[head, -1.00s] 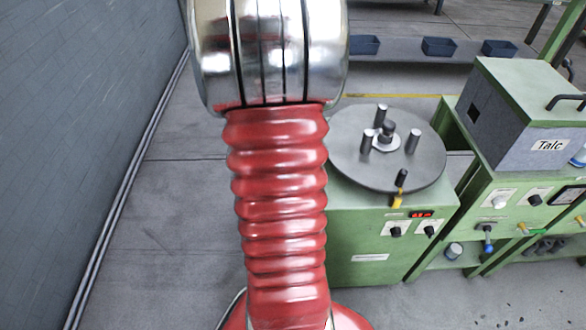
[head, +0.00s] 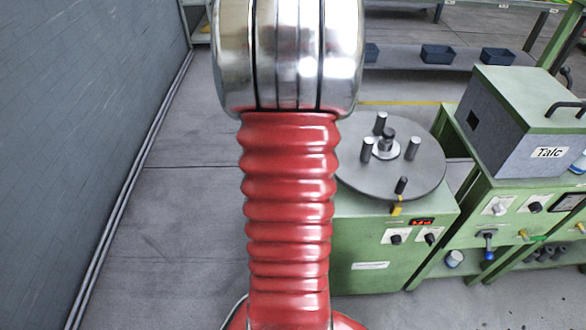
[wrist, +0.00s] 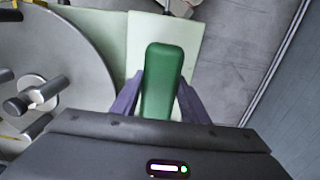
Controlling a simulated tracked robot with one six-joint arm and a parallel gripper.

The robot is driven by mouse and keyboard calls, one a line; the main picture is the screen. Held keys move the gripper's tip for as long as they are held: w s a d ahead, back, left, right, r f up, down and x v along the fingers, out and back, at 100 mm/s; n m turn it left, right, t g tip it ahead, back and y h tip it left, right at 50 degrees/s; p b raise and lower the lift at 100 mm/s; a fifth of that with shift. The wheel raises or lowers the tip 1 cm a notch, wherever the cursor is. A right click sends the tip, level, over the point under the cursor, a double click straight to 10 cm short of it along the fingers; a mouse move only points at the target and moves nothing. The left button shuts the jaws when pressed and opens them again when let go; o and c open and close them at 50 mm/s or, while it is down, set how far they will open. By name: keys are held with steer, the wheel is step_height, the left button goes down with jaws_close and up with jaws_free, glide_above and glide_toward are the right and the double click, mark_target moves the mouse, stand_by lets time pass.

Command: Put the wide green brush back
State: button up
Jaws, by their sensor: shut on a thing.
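In the wrist view, a green block-like piece (wrist: 163,78), which I take to be the wide green brush, sits between the purple fingers of my gripper (wrist: 159,98). My gripper is shut on it. Its lower end is hidden by the dark gripper body. Past the brush lies a pale green surface (wrist: 190,30). In the head view, neither my gripper nor the brush shows; my red and chrome arm fills the middle.
A round grey turntable (head: 350,175) with upright pegs tops a green machine (head: 350,240); the disc also shows at the wrist view's left (wrist: 80,50). A Talc box (head: 515,120) stands right. Blue bins (head: 437,54) sit behind. A grey wall (head: 90,150) runs along the left.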

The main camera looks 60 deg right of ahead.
steer(key=shift+f, duration=1.25)
steer(key=shift+f, duration=1.9)
steer(key=o, duration=1.1)
steer(key=shift+f, duration=0.1)
step_height(320, 180, up, 12)
steer(key=shift+r, duration=0.15)
